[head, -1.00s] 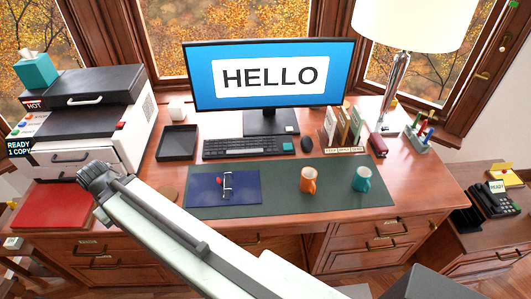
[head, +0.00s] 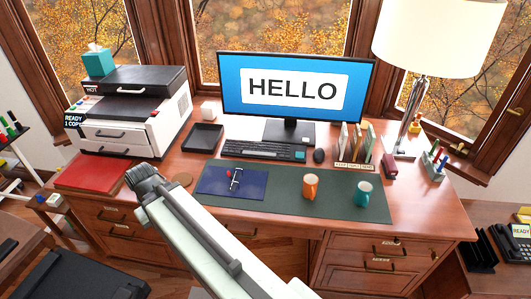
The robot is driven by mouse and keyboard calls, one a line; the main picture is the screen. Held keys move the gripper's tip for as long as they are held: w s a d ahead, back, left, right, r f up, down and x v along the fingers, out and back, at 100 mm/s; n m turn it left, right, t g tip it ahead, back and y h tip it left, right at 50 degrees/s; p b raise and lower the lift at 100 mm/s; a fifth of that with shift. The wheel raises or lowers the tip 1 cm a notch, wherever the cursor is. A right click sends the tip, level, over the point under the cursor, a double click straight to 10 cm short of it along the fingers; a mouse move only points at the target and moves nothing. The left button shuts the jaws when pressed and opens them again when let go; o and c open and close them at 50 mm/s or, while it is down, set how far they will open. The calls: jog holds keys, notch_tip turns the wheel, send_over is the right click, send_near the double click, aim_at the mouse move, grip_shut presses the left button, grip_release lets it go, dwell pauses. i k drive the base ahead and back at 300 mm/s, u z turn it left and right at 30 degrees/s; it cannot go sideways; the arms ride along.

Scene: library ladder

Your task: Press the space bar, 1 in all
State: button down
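The dark keyboard (head: 258,151) lies on the desk below the monitor (head: 296,88), which reads HELLO. Its space bar is too small to make out. My arm reaches in from the bottom of the head view. My gripper (head: 143,177) is at its far end, over the front left part of the desk, left of the blue clipboard and well short of the keyboard. The fingertips are too small and dark to show whether they are open or shut.
A black tray (head: 203,138) and the printer (head: 140,110) are to the left. A mouse (head: 319,155) is right of the keyboard.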

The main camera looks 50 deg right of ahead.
aim_at(244, 152)
jog(key=u, duration=0.1)
jog(key=i, duration=0.95)
jog(key=z, duration=0.05)
